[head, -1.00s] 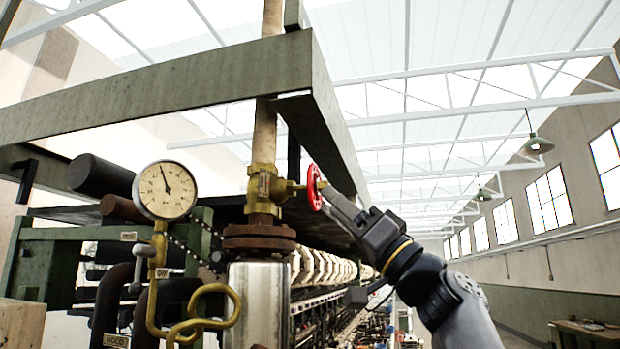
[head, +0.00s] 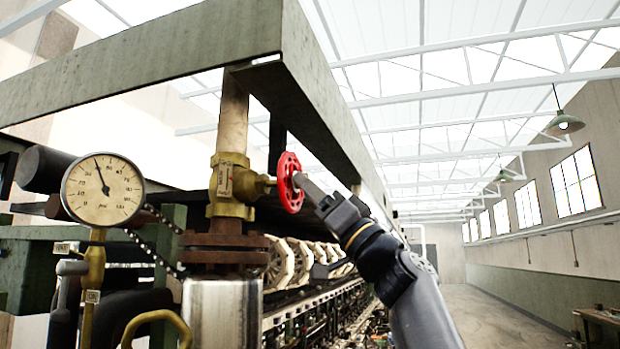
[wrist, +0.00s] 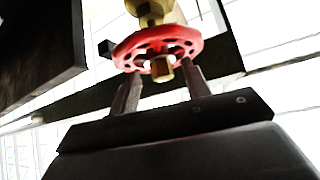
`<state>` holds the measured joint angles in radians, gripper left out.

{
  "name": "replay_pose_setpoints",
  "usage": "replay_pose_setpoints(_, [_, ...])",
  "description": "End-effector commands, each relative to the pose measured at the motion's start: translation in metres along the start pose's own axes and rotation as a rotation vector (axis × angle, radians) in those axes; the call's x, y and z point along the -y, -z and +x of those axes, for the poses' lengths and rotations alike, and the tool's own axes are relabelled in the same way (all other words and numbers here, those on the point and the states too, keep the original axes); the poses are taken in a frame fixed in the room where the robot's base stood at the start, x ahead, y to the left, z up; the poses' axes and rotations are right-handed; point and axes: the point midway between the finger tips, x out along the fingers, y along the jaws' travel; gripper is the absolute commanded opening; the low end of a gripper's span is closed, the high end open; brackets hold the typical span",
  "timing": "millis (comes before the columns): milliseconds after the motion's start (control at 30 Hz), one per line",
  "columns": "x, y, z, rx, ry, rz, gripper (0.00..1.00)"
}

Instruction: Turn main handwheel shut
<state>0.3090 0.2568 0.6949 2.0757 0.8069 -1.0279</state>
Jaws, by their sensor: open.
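The main handwheel (head: 289,182) is a red wheel on the right side of a brass valve (head: 231,187) set in a vertical pipe. My gripper (head: 302,184) comes from the lower right and has its fingertips at the wheel in the head view. In the wrist view the wheel (wrist: 157,48) faces me with its brass hub nut in the middle. My gripper's two fingers (wrist: 160,88) are apart, one on each side of the nut, with tips at the near rim. I cannot tell whether they touch the wheel.
A round pressure gauge (head: 103,190) stands left of the pipe. A green-grey beam frame (head: 150,62) runs overhead, close above the wheel. A rusty flange (head: 224,248) and a silver pipe sleeve (head: 222,312) lie below the valve. The aisle floor (head: 490,315) at the right is clear.

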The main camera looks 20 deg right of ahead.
Motion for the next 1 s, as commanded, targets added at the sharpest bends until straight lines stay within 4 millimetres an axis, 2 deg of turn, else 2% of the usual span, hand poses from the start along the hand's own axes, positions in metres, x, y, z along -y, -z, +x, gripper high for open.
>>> replay_pose_setpoints(100, [0.0009,0.0003,0.0063,0.001,0.002,0.000,0.45])
replay_pose_setpoints(400, [0.0004,-0.0004,0.0067,0.000,0.001,0.000,0.45])
replay_pose_setpoints(933, [0.0005,-0.0001,0.0067,0.000,0.001,0.000,0.03])
replay_pose_setpoints(1000, [0.0006,0.0000,0.0068,-0.001,0.001,0.000,0.02])
